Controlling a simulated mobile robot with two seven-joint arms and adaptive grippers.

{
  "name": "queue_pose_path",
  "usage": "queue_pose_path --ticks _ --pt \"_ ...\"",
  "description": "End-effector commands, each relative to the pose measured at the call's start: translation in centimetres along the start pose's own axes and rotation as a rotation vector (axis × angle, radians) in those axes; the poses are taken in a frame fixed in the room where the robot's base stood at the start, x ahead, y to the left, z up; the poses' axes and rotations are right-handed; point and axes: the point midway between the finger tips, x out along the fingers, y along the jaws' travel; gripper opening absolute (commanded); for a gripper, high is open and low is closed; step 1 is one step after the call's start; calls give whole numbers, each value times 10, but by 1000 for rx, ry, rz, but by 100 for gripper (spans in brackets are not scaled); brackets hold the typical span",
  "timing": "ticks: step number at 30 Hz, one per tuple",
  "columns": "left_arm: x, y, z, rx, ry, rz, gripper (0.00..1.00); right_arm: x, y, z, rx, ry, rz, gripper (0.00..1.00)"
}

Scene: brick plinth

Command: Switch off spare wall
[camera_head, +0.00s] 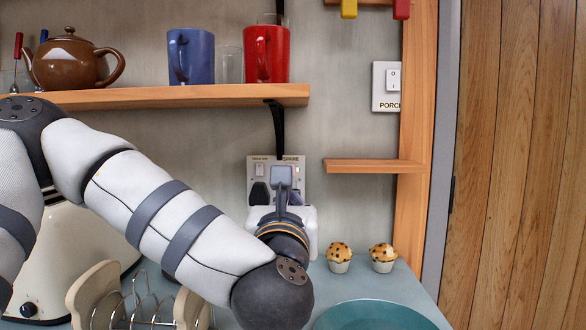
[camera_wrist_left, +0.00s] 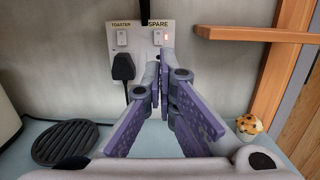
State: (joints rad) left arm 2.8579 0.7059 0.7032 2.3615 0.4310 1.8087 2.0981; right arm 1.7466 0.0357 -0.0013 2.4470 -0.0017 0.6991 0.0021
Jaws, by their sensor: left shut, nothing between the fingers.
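A white double wall socket (camera_head: 300,183) is on the back wall, and its plate also shows in the left wrist view (camera_wrist_left: 143,28). Its left switch (camera_wrist_left: 122,38) is labelled TOASTER, with a black plug (camera_wrist_left: 123,68) below it. In the head view my left gripper (camera_head: 281,176) hides the SPARE switch. My right gripper is not in view.
A wooden shelf (camera_head: 190,97) with mugs and a teapot is above left. A small shelf (camera_head: 375,166) juts out at right, below a PORCH switch (camera_head: 392,82). Two muffins (camera_head: 339,257) (camera_head: 382,257), a teal plate (camera_head: 375,318) and a toast rack (camera_head: 140,315) are on the counter.

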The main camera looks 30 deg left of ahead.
Motion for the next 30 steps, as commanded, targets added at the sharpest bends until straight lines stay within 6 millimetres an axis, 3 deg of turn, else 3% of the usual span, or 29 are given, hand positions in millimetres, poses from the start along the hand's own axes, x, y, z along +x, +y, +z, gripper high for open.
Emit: queue_pose_path --ticks 14,30 --pt "7 0 0 0 0 0 0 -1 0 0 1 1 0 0" --pt "116 0 1 2 -2 1 0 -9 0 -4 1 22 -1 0"
